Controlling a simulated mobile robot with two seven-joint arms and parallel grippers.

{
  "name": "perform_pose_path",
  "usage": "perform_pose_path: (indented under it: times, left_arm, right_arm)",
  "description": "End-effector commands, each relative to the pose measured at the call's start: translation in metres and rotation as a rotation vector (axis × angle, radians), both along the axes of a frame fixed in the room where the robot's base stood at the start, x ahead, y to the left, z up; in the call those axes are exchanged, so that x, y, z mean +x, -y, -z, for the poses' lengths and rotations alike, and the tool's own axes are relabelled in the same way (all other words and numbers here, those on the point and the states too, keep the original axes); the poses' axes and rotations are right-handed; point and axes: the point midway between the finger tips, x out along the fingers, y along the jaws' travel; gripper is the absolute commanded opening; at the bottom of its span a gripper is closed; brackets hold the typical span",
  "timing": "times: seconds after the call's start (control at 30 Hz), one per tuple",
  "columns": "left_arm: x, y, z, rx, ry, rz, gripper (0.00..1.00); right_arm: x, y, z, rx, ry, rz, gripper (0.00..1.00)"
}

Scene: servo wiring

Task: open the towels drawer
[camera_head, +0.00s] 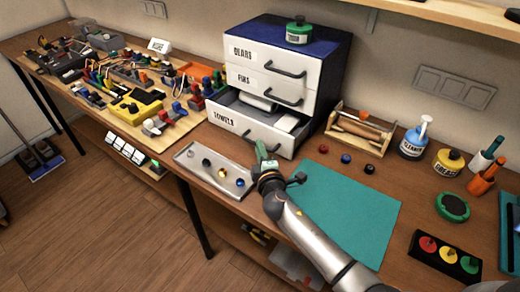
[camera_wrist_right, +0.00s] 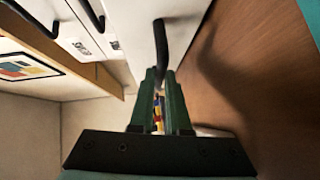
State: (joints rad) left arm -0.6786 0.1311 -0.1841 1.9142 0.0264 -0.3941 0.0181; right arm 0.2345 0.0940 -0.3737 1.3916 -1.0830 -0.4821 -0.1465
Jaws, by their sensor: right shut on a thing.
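The drawer cabinet (camera_head: 332,68) stands on the bench with a dark blue top and three white drawers. The bottom drawer, labelled TOWELS (camera_head: 238,124), is pulled out part way, and pale cloth-like things (camera_head: 287,122) show inside it. My right gripper (camera_head: 264,153) is at the front of this drawer. In the right wrist view its green fingers (camera_wrist_right: 160,88) are shut on the dark curved handle (camera_wrist_right: 160,42) of the drawer. In the head view the gripper hides most of that handle. My left gripper is not in view.
A grey tray (camera_head: 185,159) with several small balls lies in front of the drawer at left. A teal mat (camera_head: 345,212) lies to the right. A wooden rack (camera_head: 358,132) stands right of the cabinet. Crowded connector boards (camera_head: 130,85) fill the bench at left.

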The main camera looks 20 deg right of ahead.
Motion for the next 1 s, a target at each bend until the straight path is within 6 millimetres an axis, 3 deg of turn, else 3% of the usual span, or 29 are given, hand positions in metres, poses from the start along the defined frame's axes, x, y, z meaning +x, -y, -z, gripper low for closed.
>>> perform_pose_path:
  times: [0.47, 0.8, 1.0]
  left_arm:
    - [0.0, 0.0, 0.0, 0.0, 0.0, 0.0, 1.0]
    - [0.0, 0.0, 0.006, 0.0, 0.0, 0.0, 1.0]
    - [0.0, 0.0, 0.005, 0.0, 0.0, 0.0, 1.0]
  right_arm:
    - [0.0, 0.0, 0.001, 0.0, -0.001, 0.0, 0.0]
    - [-0.023, -0.03, 0.001, 0.002, -0.002, -0.001, 0.0]
    - [-0.023, -0.03, 0.0, -0.001, -0.001, 0.0, 0.0]
